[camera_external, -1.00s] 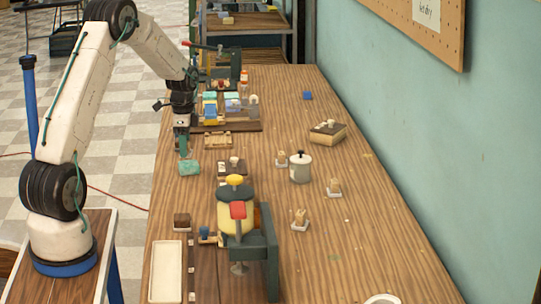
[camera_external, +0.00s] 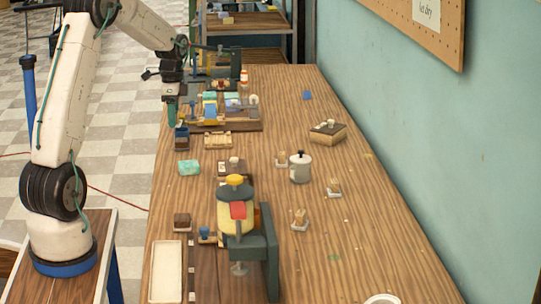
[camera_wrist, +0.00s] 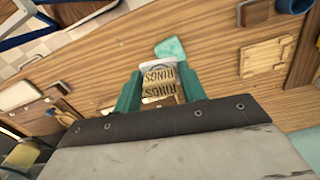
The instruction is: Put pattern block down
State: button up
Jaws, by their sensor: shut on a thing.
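My gripper (camera_wrist: 160,90) is shut on a small pale block with dark lettering that reads "RINGS", the pattern block (camera_wrist: 159,78), seen between the teal fingers in the wrist view. In the external view my gripper (camera_external: 172,112) hangs above the table's left edge, and the held block cannot be made out there. The teal soap piece (camera_external: 189,167) lies on the table below and nearer the camera; it also shows beyond the fingers in the wrist view (camera_wrist: 170,47).
A blue-and-brown item (camera_external: 182,139) stands close below my gripper at the table edge. A wooden slotted tray (camera_external: 217,140) lies to its right. Farther back is a crowded dark board (camera_external: 244,127). The table's right side has bare room.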

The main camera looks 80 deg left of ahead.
jog(key=w+d+m, duration=0.4)
jog(key=w+d, duration=0.4)
jog(key=w, duration=0.4)
jog(key=m, duration=1.2)
send_over(310, 259)
notch_tip(310, 259, down, 10)
jog(key=shift+f, duration=2.45)
